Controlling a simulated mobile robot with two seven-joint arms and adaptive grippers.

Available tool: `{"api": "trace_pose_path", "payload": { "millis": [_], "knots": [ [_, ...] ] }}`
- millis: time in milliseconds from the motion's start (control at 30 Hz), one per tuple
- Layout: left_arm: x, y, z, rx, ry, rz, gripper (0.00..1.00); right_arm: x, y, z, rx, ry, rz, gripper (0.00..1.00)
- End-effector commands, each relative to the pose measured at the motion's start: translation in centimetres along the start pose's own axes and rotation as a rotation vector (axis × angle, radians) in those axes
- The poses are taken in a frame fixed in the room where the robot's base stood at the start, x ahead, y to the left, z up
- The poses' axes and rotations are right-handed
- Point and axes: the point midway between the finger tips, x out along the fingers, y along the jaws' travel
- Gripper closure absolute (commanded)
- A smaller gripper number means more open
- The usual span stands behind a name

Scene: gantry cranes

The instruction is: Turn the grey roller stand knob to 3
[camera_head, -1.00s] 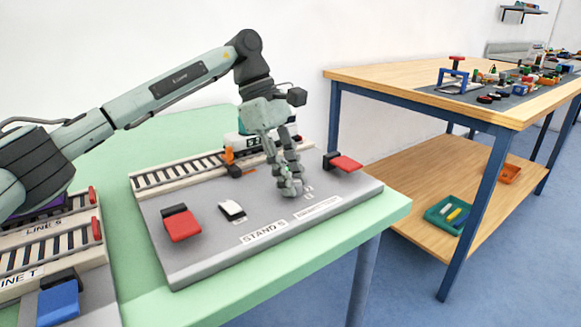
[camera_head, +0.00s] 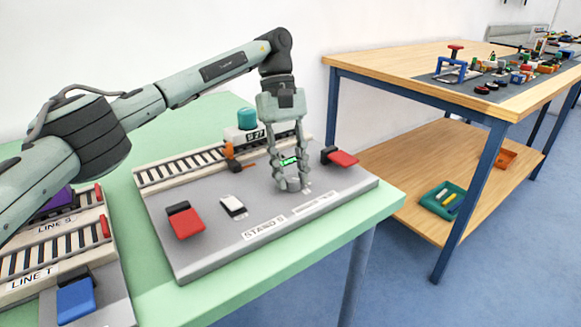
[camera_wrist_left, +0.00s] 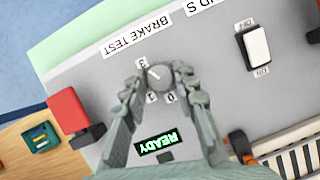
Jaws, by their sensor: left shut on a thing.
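The round grey knob (camera_wrist_left: 160,79) is on the grey panel of Stand S (camera_head: 215,245). Number labels are around it: 3 (camera_wrist_left: 141,63), 1 (camera_wrist_left: 151,98) and 0 (camera_wrist_left: 171,97) show, and no 2 can be made out. The knob's white pointer line slants to the upper left in the wrist view, toward the 3. My left gripper (camera_head: 291,185) points down over the knob. Its fingers are shut on the knob from both sides, as the left wrist view (camera_wrist_left: 160,84) shows. A small display (camera_wrist_left: 156,141) glows green with READY. My right gripper is not in view.
A white rocker switch (camera_head: 233,206) and red levers (camera_head: 186,223), (camera_head: 343,158) are on the panel. An orange piece (camera_head: 230,152) and a wagon (camera_head: 245,133) are by the track behind. Another line board (camera_head: 50,235) is at left, a wooden table (camera_head: 400,68) at right.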

Motion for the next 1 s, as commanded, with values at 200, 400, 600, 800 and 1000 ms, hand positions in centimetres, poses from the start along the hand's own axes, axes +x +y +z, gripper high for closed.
{"api": "trace_pose_path", "payload": {
  "millis": [200, 400, 600, 800, 1000],
  "knots": [
    [-0.1, 0.06, 0.0, 0.037, 0.002, -0.014, 1.0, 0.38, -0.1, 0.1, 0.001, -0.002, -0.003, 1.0],
    [-0.08, 0.06, -0.02, 0.044, 0.002, -0.016, 1.0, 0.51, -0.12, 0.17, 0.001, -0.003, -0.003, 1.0],
    [-0.08, 0.05, -0.03, 0.043, 0.002, -0.016, 1.0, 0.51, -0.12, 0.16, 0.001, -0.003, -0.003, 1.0],
    [-0.06, 0.05, -0.02, 0.043, 0.002, -0.016, 0.51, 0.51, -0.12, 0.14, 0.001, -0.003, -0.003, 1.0],
    [-0.02, 0.03, -0.02, 0.042, 0.001, -0.017, 0.51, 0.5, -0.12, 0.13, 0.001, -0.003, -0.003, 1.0]
  ]
}}
